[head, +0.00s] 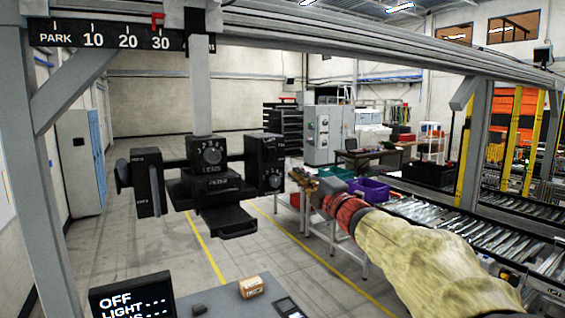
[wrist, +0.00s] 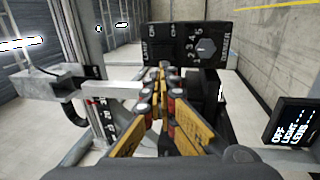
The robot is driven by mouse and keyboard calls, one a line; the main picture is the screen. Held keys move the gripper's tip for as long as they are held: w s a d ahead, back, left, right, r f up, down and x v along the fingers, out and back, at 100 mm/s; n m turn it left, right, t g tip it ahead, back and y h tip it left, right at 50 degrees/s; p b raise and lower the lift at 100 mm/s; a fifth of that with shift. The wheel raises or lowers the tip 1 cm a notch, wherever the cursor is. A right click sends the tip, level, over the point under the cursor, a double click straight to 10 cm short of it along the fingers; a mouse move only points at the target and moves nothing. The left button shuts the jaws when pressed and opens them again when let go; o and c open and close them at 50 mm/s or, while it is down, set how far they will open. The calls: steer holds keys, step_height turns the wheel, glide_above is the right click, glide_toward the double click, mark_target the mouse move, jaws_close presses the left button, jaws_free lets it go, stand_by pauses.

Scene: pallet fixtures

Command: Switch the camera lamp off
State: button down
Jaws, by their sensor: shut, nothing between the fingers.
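The camera rig hangs on a grey post in the head view, with a black centre body (head: 212,150) bearing a numbered dial. A black box (head: 265,158) with a smaller dial sits on its right side. My gripper (head: 300,177) is just right of the rig. In the wrist view its yellow fingers (wrist: 160,72) are shut and empty, in front of the box's lower left edge. I cannot tell whether they touch it.
A small brown box (head: 251,287) lies on the grey surface below the rig. Grey frame posts and a scale beam (head: 110,38) surround the rig.

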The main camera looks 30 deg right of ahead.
mark_target(272, 152)
steer(key=w+r+p, duration=0.1)
steer(key=w, duration=0.3)
steer(key=w+p, duration=0.2)
steer(key=w, duration=0.3)
steer(key=w+r+p, duration=0.1)
steer(key=w, duration=0.3)
steer(key=shift+w+a+r+p, duration=0.25)
steer(key=shift+w+r+p, duration=0.05)
steer(key=shift+p, duration=0.05)
steer(key=shift+w+r+b, duration=0.15)
steer(key=shift+w+b, duration=0.1)
steer(key=shift+b, duration=0.3)
steer(key=shift+r, duration=0.2)
steer(key=shift+s+a, duration=0.1)
